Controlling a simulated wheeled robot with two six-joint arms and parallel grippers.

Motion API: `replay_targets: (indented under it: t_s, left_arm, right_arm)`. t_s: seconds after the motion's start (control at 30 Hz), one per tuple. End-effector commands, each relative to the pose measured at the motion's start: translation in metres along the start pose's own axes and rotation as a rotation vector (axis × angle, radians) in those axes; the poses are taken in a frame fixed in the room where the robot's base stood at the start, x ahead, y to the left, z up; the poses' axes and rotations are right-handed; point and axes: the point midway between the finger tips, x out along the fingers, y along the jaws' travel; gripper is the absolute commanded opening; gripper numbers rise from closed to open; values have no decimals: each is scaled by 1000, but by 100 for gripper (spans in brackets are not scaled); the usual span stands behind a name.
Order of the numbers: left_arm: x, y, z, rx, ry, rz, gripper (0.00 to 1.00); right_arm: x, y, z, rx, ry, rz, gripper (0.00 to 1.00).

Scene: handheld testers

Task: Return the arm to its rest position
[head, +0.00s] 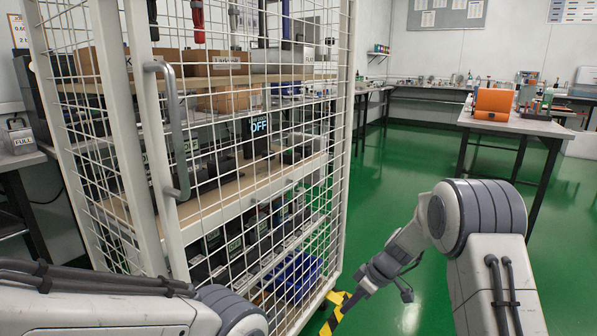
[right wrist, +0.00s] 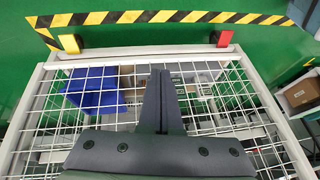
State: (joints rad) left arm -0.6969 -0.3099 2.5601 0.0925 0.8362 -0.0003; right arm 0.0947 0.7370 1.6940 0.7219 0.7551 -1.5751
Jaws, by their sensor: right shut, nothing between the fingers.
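My right gripper (head: 357,296) hangs low over the green floor, just right of the cage's lower corner. In the right wrist view its dark fingers (right wrist: 160,100) are pressed together with nothing between them. White wire mesh lies beyond them; I cannot tell whether they touch it. My right arm (head: 470,220) bends from the lower right down to the gripper. Part of my left arm (head: 100,305) shows at the bottom left, in front of the cage; its gripper is out of view.
A white mesh cage (head: 340,130) with a grey door handle (head: 172,130) fills the left and centre. Inside are shelves of devices and a blue bin (head: 295,275), also visible in the right wrist view (right wrist: 97,92). A bench (head: 520,124) stands at right. Green floor between is clear.

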Motion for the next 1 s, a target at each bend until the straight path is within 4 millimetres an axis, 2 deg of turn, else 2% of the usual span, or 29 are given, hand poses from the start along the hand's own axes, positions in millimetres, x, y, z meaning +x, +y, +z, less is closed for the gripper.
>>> replay_targets:
  t_s: [0.03,0.07,0.1,0.17,0.23,0.3,0.4,0.5,0.6,0.7,0.87,0.9,1.0]
  left_arm:
    - [-11,1,-1,0,0,0,50]
    - [-15,1,-1,0,0,0,50]
    - [-22,2,-1,0,0,0,50]
    - [-32,2,-2,0,0,0,50]
    - [-44,3,-2,0,0,0,50]
    - [-56,4,-3,0,0,0,50]
    - [-71,5,-4,0,0,0,50]
    - [-83,6,-4,0,0,0,50]
    - [-92,7,-5,0,0,0,50]
    - [-101,7,-5,0,0,0,50]
    - [-114,8,-6,0,0,0,50]
    - [-126,9,-6,0,0,0,50]
    - [-146,10,-8,0,0,0,50]
  right_arm:
    - [-17,-26,-17,2,-20,-12,0]
    - [-25,-42,-25,9,-36,-19,0]
    - [-36,-66,-34,22,-59,-29,0]
    - [-56,-107,-46,44,-100,-39,0]
    - [-79,-156,-53,75,-152,-42,0]
    - [-104,-204,-52,107,-203,-33,0]
    - [-136,-262,-41,151,-266,-4,0]
    - [-161,-302,-24,192,-308,35,0]
    - [-181,-330,-5,222,-333,74,0]
    - [-197,-350,14,250,-349,112,0]
    - [-220,-372,42,285,-354,172,0]
    - [-230,-372,36,294,-356,173,0]
    - [-247,-375,26,297,-358,171,0]
